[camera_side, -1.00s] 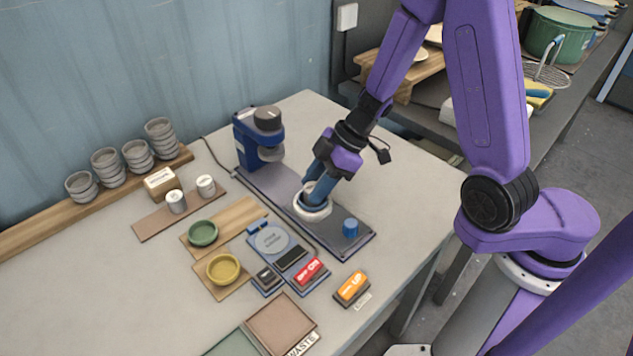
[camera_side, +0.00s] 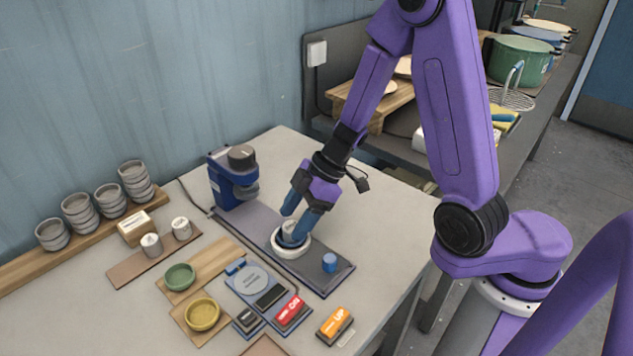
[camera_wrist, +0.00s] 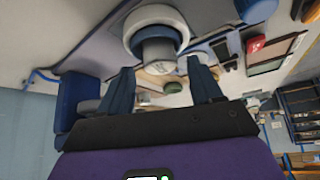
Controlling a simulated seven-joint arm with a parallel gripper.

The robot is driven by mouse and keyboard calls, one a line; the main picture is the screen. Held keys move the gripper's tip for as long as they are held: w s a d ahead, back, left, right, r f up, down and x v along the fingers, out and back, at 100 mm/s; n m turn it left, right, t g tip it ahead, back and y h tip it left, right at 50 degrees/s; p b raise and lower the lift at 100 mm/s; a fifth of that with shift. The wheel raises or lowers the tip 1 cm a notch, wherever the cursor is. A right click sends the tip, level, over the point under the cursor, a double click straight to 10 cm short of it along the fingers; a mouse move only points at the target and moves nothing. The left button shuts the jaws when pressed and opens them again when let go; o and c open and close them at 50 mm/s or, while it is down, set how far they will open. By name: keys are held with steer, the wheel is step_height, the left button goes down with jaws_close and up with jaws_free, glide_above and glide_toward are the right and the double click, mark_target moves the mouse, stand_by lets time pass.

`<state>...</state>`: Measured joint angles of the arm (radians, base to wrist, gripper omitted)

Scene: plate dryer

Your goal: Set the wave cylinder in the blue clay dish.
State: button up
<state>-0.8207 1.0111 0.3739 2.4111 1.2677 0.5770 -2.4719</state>
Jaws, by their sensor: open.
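My gripper (camera_side: 296,225) is open above the white ring (camera_side: 291,251) on the dark mat. A grey cylinder (camera_side: 289,238) stands inside the ring, below and between my fingers. In the wrist view the cylinder (camera_wrist: 158,54) shows a pale top with a mark too small to read, inside the ring (camera_wrist: 150,14); my spread fingers (camera_wrist: 162,85) appear clear of it. Two more pale cylinders, one left (camera_side: 151,246) and one right (camera_side: 181,229), stand on a brown board. I cannot tell which is the wave cylinder.
A green dish (camera_side: 179,277) and a yellow dish (camera_side: 202,314) sit on wooden boards. A blue machine (camera_side: 231,180) stands behind the ring, and a blue peg (camera_side: 330,262) in front. Red (camera_side: 292,311) and orange (camera_side: 334,325) switches lie nearer. The right tabletop is clear.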

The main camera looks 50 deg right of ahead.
steer(key=v, duration=1.1)
steer(key=shift+a, duration=0.15)
steer(key=s+d+g+h, duration=0.2)
steer(key=s+d+h, duration=0.2)
steer(key=s, duration=1.5)
steer(key=shift+s+r+g+h, duration=0.2)
steer(key=shift+r+g+h, duration=0.15)
steer(key=shift+h, duration=0.45)
steer(key=shift+d, duration=0.15)
steer(key=shift+c, duration=0.3)
stand_by(0.4)
